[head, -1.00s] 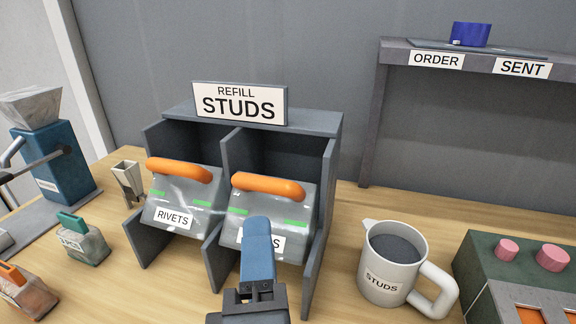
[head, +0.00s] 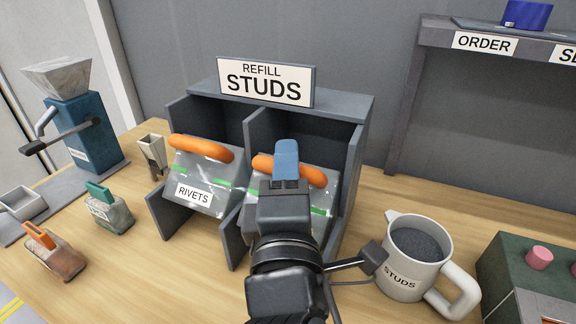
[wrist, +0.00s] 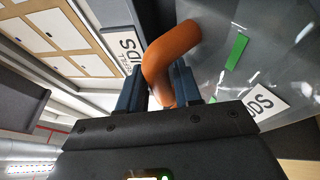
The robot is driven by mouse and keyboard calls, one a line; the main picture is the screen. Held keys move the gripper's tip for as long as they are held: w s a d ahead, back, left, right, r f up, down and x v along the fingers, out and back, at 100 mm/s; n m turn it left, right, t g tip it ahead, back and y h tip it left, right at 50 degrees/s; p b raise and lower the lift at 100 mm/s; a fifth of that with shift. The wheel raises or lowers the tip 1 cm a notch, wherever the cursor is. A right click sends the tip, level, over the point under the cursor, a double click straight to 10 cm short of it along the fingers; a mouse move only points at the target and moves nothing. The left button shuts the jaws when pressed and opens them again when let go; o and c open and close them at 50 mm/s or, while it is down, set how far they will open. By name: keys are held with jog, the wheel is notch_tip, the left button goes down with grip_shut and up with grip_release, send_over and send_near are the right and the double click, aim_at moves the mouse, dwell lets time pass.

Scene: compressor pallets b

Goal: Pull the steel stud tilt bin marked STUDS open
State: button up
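The STUDS tilt bin (head: 322,187) is a grey steel bin with an orange handle (head: 318,175) and green strips, in the right bay of the grey rack. Its front leans outward much like its neighbour's. My gripper (head: 286,162) is at the handle and covers its middle and most of the bin's front in the head view. The bin's label (wrist: 265,103) shows partly there.
The RIVETS bin (head: 209,185) sits in the left bay. A STUDS jug (head: 402,278) stands close at the right, beside a green box (head: 510,270) with pink knobs. A REFILL STUDS sign (head: 265,81) tops the rack. Small containers and a blue machine (head: 88,130) are at left.

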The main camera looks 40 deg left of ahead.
grip_shut()
jog(key=shift+s+f+b, duration=0.1)
jog(key=shift+f+b, duration=0.1)
jog(key=shift+b, duration=0.1)
dwell(0.3)
jog(key=shift+s+d+f+n+t+y+b, duration=0.15)
jog(key=shift+s+f+n+t+y+b, duration=0.3)
jog(key=shift+b, duration=0.75)
jog(key=shift+s+d+r+b, duration=0.15)
jog(key=shift+s+b, duration=0.15)
jog(key=shift+s, duration=0.2)
jog(key=s+d+f+b, duration=0.1)
jog(key=s+f+b, duration=0.1)
jog(key=s, duration=0.3)
jog(key=shift+s+d+f+b, duration=0.15)
jog(key=shift+s+f+b, duration=0.2)
jog(key=shift+f, duration=0.6)
